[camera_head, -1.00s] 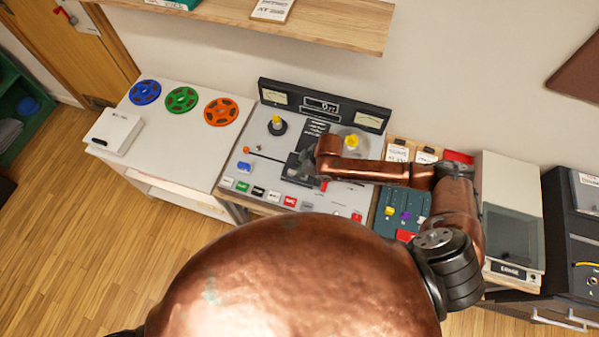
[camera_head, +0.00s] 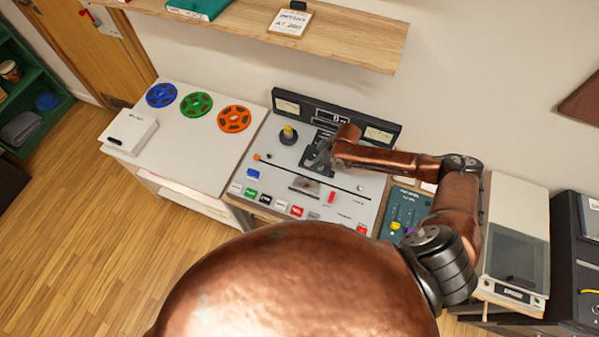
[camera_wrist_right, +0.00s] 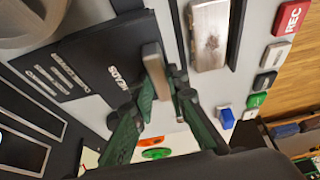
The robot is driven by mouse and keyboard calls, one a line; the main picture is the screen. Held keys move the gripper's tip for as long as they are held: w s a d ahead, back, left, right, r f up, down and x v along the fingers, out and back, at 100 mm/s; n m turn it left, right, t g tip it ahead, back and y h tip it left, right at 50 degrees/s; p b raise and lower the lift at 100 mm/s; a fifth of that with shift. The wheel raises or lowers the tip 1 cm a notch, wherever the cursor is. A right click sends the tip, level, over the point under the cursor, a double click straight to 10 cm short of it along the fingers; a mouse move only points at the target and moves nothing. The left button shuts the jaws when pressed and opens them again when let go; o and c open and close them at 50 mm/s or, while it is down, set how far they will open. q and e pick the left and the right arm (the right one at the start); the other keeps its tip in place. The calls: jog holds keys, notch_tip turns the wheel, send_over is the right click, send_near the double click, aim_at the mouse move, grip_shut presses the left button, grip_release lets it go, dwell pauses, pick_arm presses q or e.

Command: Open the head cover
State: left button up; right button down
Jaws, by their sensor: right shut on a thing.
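The head cover is a black flap marked "HEADS" (camera_wrist_right: 95,62) in the right wrist view. A pale upright tab (camera_wrist_right: 155,70) stands at its edge. My right gripper (camera_wrist_right: 166,92) has its green-padded fingers closed around the lower end of this tab. In the head view, the cover (camera_head: 317,153) is raised and tilted back on the tape deck (camera_head: 265,155), partly hidden by my right gripper (camera_head: 322,156). A bare metal block (camera_wrist_right: 209,35) shows beside the cover in the wrist view. My left gripper is not in view.
Blue, green and orange reels (camera_head: 233,118) and a white box (camera_head: 129,131) lie on the counter at left. A wooden shelf (camera_head: 340,36) overhangs the back. Coloured buttons (camera_head: 281,205) line the deck's front. A lidded unit (camera_head: 515,240) stands at right.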

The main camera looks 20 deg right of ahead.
jog(key=shift+w+d, duration=0.15)
jog(key=c, duration=1.9)
grip_release()
jog(key=shift+r, duration=0.15)
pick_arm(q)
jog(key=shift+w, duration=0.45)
pick_arm(e)
jog(key=v, duration=1.1)
jog(key=shift+d+r, duration=0.15)
jog(key=shift+r, duration=0.15)
